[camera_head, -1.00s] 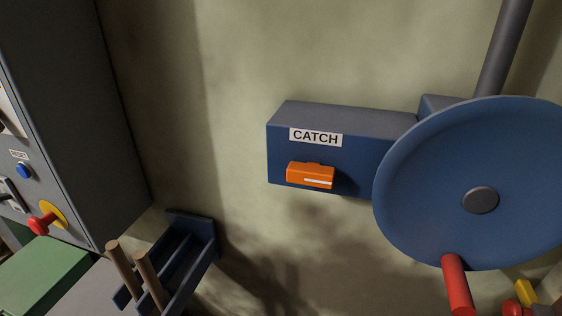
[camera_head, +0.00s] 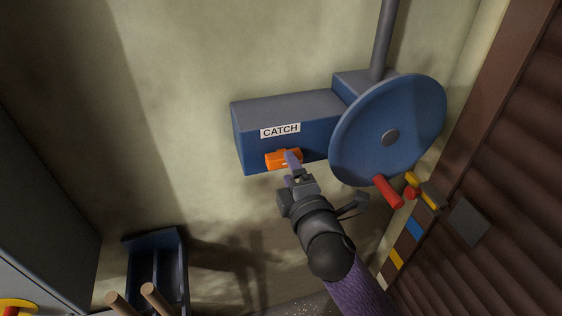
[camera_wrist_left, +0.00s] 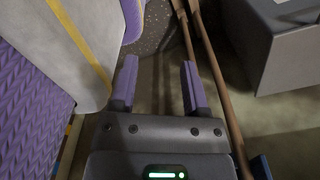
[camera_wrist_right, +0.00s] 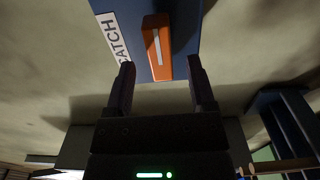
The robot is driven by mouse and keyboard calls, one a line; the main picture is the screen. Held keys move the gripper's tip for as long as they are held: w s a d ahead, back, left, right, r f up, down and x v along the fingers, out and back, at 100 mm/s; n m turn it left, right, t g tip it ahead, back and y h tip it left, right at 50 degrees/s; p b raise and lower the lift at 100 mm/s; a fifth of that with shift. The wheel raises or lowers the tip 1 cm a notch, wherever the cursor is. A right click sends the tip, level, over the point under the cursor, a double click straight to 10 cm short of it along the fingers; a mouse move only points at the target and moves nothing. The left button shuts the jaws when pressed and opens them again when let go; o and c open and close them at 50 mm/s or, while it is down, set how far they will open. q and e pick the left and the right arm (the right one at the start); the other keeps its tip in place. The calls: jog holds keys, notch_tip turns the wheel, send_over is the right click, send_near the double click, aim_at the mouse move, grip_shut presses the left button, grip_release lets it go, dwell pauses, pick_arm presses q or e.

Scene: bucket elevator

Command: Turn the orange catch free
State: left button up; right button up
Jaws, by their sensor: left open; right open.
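The orange catch (camera_head: 279,159) is a small block with a white line, on the front of a blue box (camera_head: 247,135) labelled CATCH. In the head view my right gripper (camera_head: 293,163) is in front of the catch's right part and hides some of it. In the right wrist view the catch (camera_wrist_right: 157,48) stands ahead of the open fingers (camera_wrist_right: 160,84), roughly midway between them, with no contact visible. My left gripper (camera_wrist_left: 158,84) is open and empty in the left wrist view, pointing at the floor. It is not in the head view.
A blue wheel (camera_head: 370,130) with a red handle (camera_head: 388,191) is right of the box. A blue rack with wooden handles (camera_head: 157,300) stands lower left. A brown slatted shutter (camera_head: 500,190) is at right. The wall below the box is clear.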

aim_at(285, 167)
jog(key=x, duration=0.3)
jog(key=shift+w, duration=0.1)
grip_shut()
